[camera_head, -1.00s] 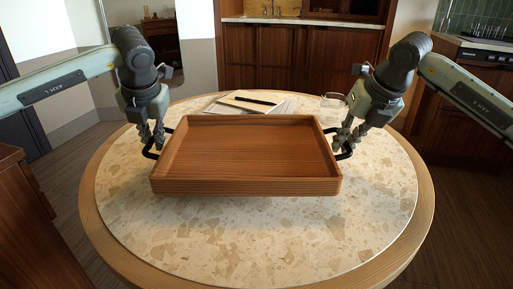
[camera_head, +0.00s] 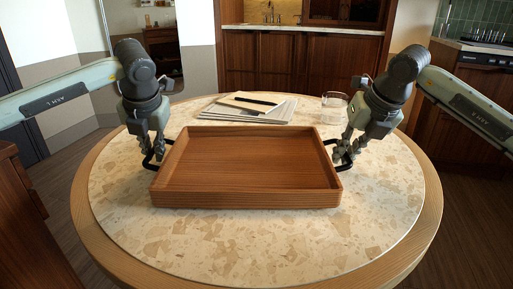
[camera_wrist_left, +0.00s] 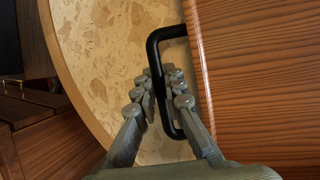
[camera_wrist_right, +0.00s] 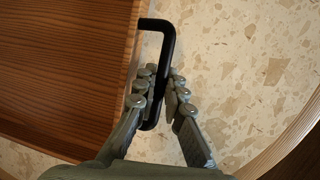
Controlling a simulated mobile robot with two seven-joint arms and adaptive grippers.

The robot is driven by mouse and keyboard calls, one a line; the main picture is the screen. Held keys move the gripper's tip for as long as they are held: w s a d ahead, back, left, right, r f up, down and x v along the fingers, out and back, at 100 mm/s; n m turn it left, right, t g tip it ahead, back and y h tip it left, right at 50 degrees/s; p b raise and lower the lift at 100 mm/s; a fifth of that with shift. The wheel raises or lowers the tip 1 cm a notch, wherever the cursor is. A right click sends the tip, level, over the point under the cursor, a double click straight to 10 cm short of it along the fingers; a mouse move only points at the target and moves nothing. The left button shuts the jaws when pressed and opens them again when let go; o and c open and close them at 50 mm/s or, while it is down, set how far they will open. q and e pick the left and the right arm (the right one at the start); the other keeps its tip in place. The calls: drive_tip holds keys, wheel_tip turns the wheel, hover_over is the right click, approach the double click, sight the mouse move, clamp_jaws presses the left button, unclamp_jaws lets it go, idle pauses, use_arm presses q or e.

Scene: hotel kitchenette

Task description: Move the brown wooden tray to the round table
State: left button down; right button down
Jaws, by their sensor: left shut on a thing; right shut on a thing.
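The brown wooden tray (camera_head: 248,172) is empty and level, over the middle of the round table (camera_head: 250,245) with its speckled stone top. I cannot tell for sure whether its underside touches the top. My left gripper (camera_head: 153,158) is shut on the black handle at the tray's left side. That handle (camera_wrist_left: 153,50) runs between the fingers in the left wrist view. My right gripper (camera_head: 343,154) is shut on the black handle at the tray's right side. It shows as a dark bar (camera_wrist_right: 168,60) between the fingers in the right wrist view.
Behind the tray on the table lie papers and a notebook (camera_head: 246,104) with a dark pen. A clear glass (camera_head: 334,107) stands at the back right, near my right gripper. The table's front area is bare. A wooden cabinet (camera_head: 30,225) stands at the left.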

use_arm(q)
drive_tip(key=c, duration=2.1)
unclamp_jaws()
drive_tip(key=shift+f, duration=0.35)
use_arm(e)
drive_tip(key=c, duration=2.1)
unclamp_jaws()
drive_tip(key=shift+f, duration=0.4)
use_arm(q)
drive_tip(key=shift+o, duration=1.3)
drive_tip(key=shift+r, duration=0.15)
use_arm(e)
drive_tip(key=shift+o, duration=1.3)
drive_tip(key=shift+r, duration=0.15)
use_arm(q)
drive_tip(key=shift+o, duration=1.2)
use_arm(e)
drive_tip(key=shift+o, duration=1.2)
drive_tip(key=shift+r, duration=0.1)
use_arm(q)
drive_tip(key=v, duration=1.2)
use_arm(e)
drive_tip(key=v, duration=1.2)
